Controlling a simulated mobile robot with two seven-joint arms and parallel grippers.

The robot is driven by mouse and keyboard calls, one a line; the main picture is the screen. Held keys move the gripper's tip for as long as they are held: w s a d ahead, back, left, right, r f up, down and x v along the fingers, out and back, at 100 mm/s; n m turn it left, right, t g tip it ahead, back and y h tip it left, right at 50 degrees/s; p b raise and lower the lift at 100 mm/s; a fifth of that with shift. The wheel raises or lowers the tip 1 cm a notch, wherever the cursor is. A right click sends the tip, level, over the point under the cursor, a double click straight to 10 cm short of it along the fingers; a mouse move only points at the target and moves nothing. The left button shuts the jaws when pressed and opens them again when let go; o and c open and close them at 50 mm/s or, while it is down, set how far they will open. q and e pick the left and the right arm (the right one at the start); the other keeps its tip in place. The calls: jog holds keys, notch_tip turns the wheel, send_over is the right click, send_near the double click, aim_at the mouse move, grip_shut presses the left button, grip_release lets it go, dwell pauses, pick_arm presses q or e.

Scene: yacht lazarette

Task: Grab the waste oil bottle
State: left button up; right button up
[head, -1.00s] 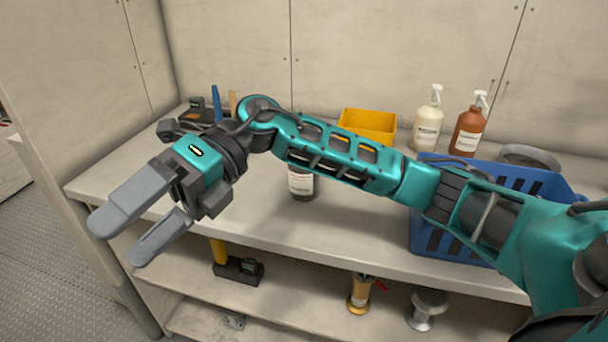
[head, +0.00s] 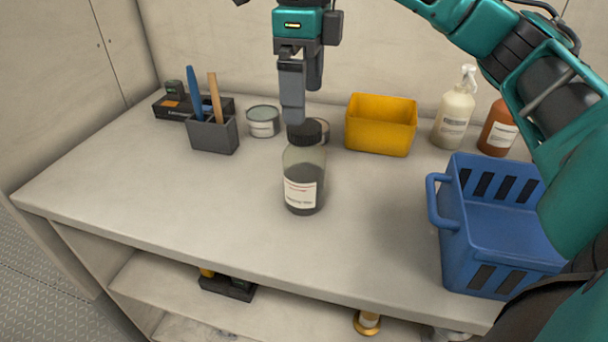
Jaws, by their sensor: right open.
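The waste oil bottle is most likely the clear bottle (head: 303,172) with dark contents, a black cap and a white label. It stands upright near the middle of the bench top in the head view. My right gripper (head: 299,108) points downward above and just behind the bottle's cap in the picture. Its jaws are open and hold nothing. One finger overlaps the cap's upper left edge in the view, and I cannot tell whether they touch. My left gripper is not in view.
A blue basket (head: 440,253) stands at right, a yellow bin (head: 380,139) behind. A grey tin (head: 263,121), a tool holder (head: 213,135), a cream spray bottle (head: 453,121) and a brown bottle (head: 497,132) line the back. The bench's left front (head: 170,205) is clear.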

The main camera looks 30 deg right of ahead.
aim_at(302, 144)
notch_tip(302, 144, down, 10)
jog(key=shift+w+a+r+b, duration=0.1)
jog(key=shift+r+b, duration=0.05)
jog(key=shift+b, duration=0.55)
jog(key=c, duration=1.3)
jog(key=shift+r, duration=0.15)
jog(key=shift+c, duration=0.2)
